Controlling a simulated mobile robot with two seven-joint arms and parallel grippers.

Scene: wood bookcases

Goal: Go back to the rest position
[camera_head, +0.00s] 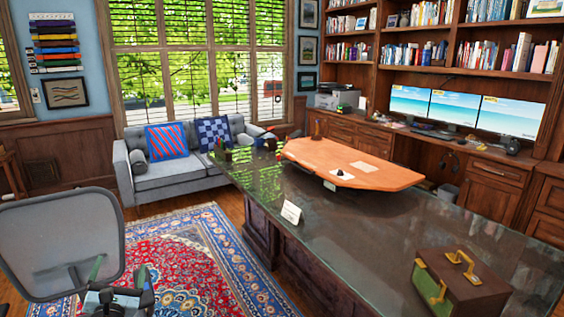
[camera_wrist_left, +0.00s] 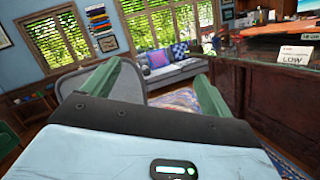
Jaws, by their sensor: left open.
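My left gripper (camera_head: 120,272) is low at the left of the head view, in front of the grey mesh chair (camera_head: 60,240). Its two green fingers are spread apart with nothing between them. In the left wrist view the open gripper (camera_wrist_left: 160,74) points toward the chair back (camera_wrist_left: 132,84) and the grey sofa (camera_wrist_left: 180,70). Whether it touches the chair cannot be told. My right gripper is not in view.
A dark glossy desk (camera_head: 350,228) runs along the right, with an orange-brown board (camera_head: 370,172), a white card (camera_head: 291,213) and a brown-green box (camera_head: 462,287) on it. The sofa (camera_head: 180,180) stands behind. The patterned rug (camera_head: 200,255) between is clear.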

